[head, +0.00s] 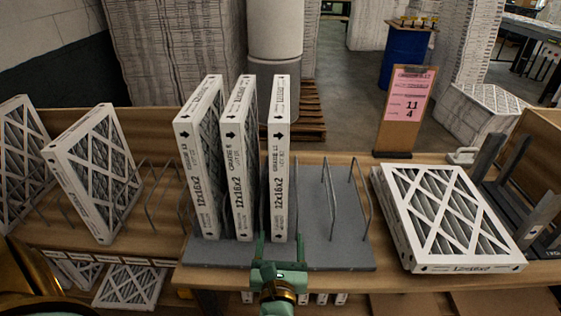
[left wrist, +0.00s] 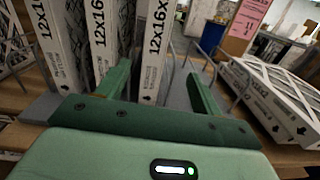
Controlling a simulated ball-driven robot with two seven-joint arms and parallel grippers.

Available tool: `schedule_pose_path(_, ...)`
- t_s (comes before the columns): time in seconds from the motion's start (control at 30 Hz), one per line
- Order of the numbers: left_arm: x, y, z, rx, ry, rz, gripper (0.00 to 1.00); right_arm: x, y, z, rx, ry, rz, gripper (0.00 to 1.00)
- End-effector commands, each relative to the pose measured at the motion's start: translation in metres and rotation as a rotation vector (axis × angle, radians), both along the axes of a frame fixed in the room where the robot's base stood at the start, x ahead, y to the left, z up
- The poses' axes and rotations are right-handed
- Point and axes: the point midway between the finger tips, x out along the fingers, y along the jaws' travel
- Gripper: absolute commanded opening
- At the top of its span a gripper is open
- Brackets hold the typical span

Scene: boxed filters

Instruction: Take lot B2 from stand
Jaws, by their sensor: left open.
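Three white-edged pleated filters stand upright in the grey wire-divided stand (head: 340,250): a left one (head: 197,160), a middle one (head: 239,160) and a right one (head: 279,160). Their front edges read 12x16x2; the smaller grade print is hard to read, and I cannot make out a B2 mark. My green left gripper (head: 275,240) is open and empty at the foot of the right filter. In the left wrist view, that filter (left wrist: 152,45) shows beyond and between the fingers (left wrist: 158,72), with no visible grip. My right gripper is not in view.
Filters lean at the left, including a near one (head: 95,175). A flat stack of filters (head: 445,215) lies right of the stand. A pink-paper sign (head: 405,110) stands behind. The stand's right slots, between wire dividers (head: 332,200), are empty. A dark rack (head: 490,160) is at far right.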

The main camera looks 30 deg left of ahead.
Motion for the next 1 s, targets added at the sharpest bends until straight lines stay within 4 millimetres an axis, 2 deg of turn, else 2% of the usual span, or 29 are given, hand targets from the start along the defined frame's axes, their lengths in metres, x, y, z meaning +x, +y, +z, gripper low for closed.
schedule_pose_path(0.13,0.019,0.014,0.003,-0.059,-0.019,0.017,0.66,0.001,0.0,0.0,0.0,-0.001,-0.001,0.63)
schedule_pose_path(0.4,0.074,0.048,0.002,-0.052,-0.014,0.017,0.66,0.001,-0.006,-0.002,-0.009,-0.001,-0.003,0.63)
schedule_pose_path(0.67,0.095,0.062,0.001,-0.051,-0.013,0.016,0.66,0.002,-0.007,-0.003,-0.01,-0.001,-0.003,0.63)
schedule_pose_path(0.83,0.115,0.082,0.003,-0.049,-0.014,0.016,0.66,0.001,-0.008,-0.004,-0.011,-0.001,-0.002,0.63)
schedule_pose_path(1.0,0.131,0.091,0.001,-0.051,-0.012,0.015,0.66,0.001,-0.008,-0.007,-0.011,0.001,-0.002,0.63)
